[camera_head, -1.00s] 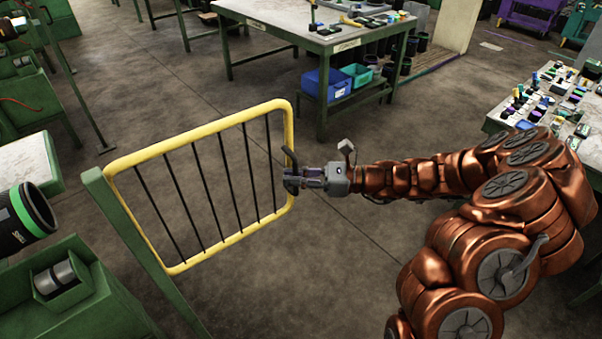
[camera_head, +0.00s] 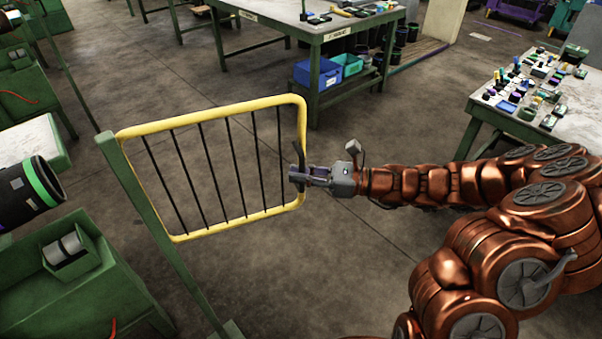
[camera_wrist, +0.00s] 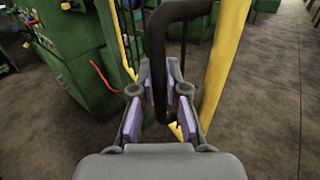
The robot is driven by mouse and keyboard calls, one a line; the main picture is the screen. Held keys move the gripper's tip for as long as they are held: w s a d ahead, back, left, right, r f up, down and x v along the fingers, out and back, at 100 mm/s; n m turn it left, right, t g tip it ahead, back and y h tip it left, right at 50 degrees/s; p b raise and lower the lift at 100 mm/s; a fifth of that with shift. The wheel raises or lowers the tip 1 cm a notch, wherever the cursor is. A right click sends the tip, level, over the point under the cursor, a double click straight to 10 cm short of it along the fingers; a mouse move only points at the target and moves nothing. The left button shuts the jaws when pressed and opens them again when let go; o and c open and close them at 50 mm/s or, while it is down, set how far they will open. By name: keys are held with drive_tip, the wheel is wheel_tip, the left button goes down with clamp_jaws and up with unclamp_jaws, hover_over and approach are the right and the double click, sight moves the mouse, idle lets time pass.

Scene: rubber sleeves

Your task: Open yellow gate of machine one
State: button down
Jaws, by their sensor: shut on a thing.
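The yellow gate (camera_head: 215,118) is a rounded frame with thin black bars, attached on its left side to a green post (camera_head: 150,205). Its right side stands out over the open floor. My gripper (camera_head: 297,176) is at the gate's right edge, shut on the black handle. In the wrist view the dark curved handle (camera_wrist: 158,62) passes between the purple pads of my gripper (camera_wrist: 160,97). The gate's yellow side bar (camera_wrist: 222,72) runs just right of the fingers there. The lower end of the handle is partly hidden by the fingers.
Green machinery (camera_head: 75,270) with a black and green cylinder (camera_head: 30,192) stands at the left. A workbench (camera_head: 315,28) with blue and teal bins below is at the back. Another table (camera_head: 545,95) with small parts is at the right. The floor between is clear.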

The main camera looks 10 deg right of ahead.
drive_tip(key=shift+w+d, duration=0.1)
drive_tip(key=shift+d, duration=0.05)
drive_tip(key=c, duration=1.5)
unclamp_jaws()
drive_tip(key=shift+d, duration=0.1)
drive_tip(key=o, duration=0.3)
drive_tip(key=v, duration=1.1)
drive_tip(key=shift+s+d, duration=0.25)
drive_tip(key=shift+d, duration=0.1)
